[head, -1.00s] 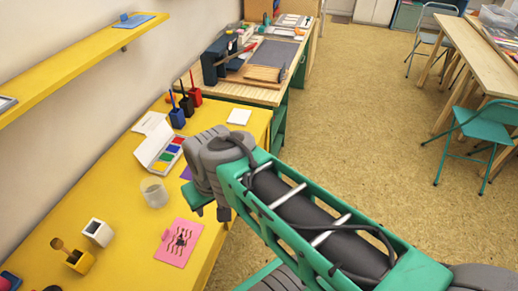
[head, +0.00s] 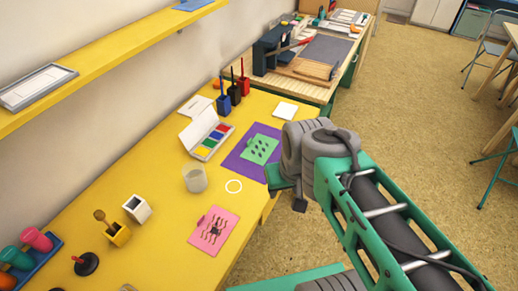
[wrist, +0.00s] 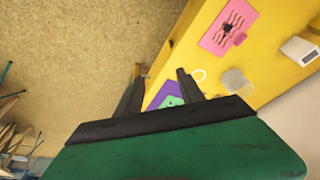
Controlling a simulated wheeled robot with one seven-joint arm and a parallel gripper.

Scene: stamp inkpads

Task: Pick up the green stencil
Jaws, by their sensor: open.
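The green stencil (head: 260,149) lies on a purple sheet (head: 237,160) on the yellow table. It has several dark shapes on it. In the wrist view only a corner of the green stencil (wrist: 172,101) shows, beyond the gripper body, with part of the purple sheet beside it. My gripper (wrist: 158,75) is open and empty, its two dark fingers apart near the table's edge. In the head view my gripper (head: 285,192) is to the right of the stencil, partly hidden behind my wrist.
A pink stencil (head: 214,231), a white ring (head: 233,186), a cloudy cup (head: 195,179) and an open colour inkpad box (head: 207,137) are nearby on the table. Pen holders (head: 235,97) and a white square (head: 285,110) stand farther back. Open floor lies to the right.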

